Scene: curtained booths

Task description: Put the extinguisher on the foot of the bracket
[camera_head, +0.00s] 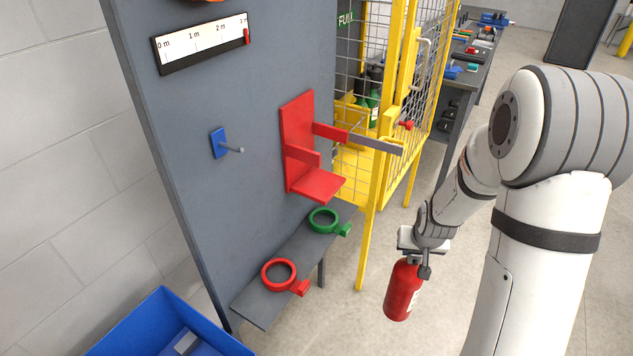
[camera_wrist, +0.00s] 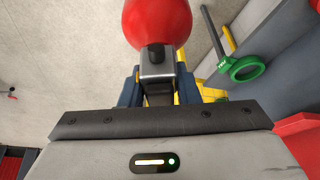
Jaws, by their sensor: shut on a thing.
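The red extinguisher (camera_head: 402,291) hangs upright from my gripper (camera_head: 425,268) in the head view, to the right of the wall panel and clear of it. In the wrist view the extinguisher's red body (camera_wrist: 158,22) shows beyond its grey and black head, which sits between the fingers. My gripper is shut on the head of the extinguisher. The red bracket (camera_head: 297,140) is fixed to the grey panel, with a flat foot (camera_head: 319,186) at its bottom and arms above it. The foot is empty. A grey strap (camera_head: 376,144) sticks out to the right from the bracket's upper arm.
A shelf (camera_head: 258,303) below the bracket holds a green ring (camera_head: 324,221) and a red ring (camera_head: 279,275). A yellow mesh cage (camera_head: 366,215) stands behind the strap. A blue peg (camera_head: 219,143) juts from the panel. A blue bin (camera_head: 165,322) is at lower left.

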